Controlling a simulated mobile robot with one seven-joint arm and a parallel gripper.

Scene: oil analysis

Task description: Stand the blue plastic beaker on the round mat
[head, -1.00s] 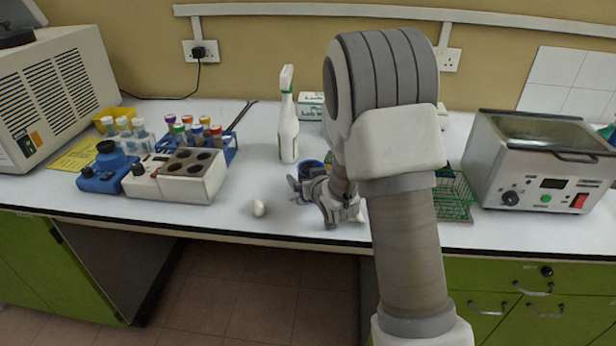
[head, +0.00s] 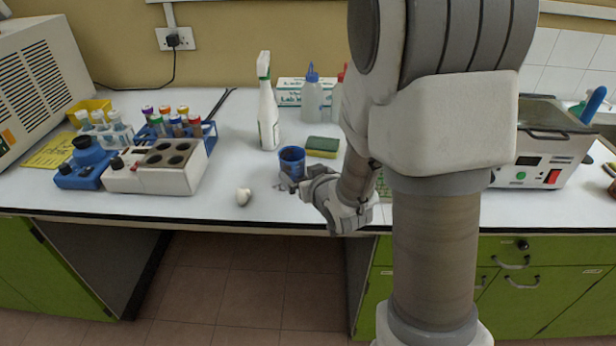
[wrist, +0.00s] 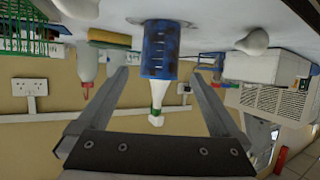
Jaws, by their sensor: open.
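A small white bulb-shaped object (head: 243,197) lies left of my gripper. Behind the beaker stand a white spray bottle (head: 268,115) and a green-and-yellow sponge (head: 322,147). A tube rack (head: 180,132) and a block heater (head: 165,167) stand left. A metal bath (head: 540,150) stands right.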

